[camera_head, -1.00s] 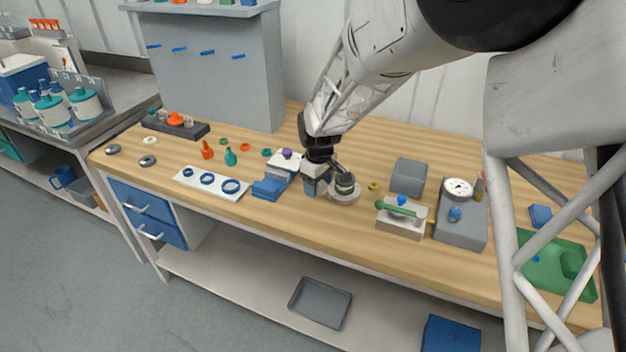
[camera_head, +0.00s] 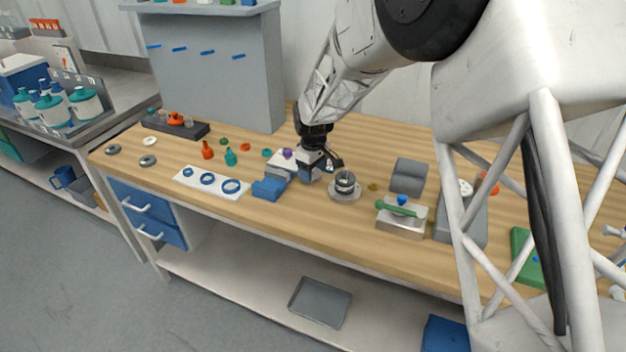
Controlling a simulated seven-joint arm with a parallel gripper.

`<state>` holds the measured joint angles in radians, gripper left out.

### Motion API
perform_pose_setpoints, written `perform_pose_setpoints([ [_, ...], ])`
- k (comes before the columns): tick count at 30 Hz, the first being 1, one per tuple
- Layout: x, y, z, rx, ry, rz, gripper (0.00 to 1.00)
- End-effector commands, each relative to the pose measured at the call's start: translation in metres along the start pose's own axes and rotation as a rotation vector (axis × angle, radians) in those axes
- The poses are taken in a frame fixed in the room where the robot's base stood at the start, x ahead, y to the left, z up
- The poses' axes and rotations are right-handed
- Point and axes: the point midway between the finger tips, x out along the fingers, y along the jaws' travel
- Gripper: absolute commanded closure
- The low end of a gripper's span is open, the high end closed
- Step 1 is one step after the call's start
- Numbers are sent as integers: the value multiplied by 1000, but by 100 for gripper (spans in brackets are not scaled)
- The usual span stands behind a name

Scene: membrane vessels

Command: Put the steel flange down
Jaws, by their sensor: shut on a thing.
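The steel flange (camera_head: 345,189), a round grey disc with a raised hub, is at the middle of the wooden bench, flat side down. My gripper (camera_head: 337,167) comes in from the upper left and is shut on the flange at its hub. The fingertips are small and dark here, so their exact contact is hard to see. The flange looks level and at or very near the bench top; I cannot tell whether a thin gap is under it.
A blue block (camera_head: 269,189) and a white plate with blue rings (camera_head: 212,184) lie left of the flange. A pale fixture with a green-handled piece (camera_head: 402,220) and a grey block (camera_head: 408,176) stand to the right. Bare wood (camera_head: 330,222) lies in front.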

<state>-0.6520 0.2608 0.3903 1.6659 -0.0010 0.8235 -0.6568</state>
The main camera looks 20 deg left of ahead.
Motion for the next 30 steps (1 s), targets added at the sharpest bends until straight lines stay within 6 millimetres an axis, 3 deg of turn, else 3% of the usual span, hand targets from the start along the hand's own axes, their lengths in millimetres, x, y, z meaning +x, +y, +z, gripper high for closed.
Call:
perform_pose_setpoints([
  [12,34,0,0,0,0,0,68],
  [26,38,0,0,0,0,0,68],
  [27,38,0,0,0,0,0,32],
  [30,38,0,0,0,0,0,17],
])
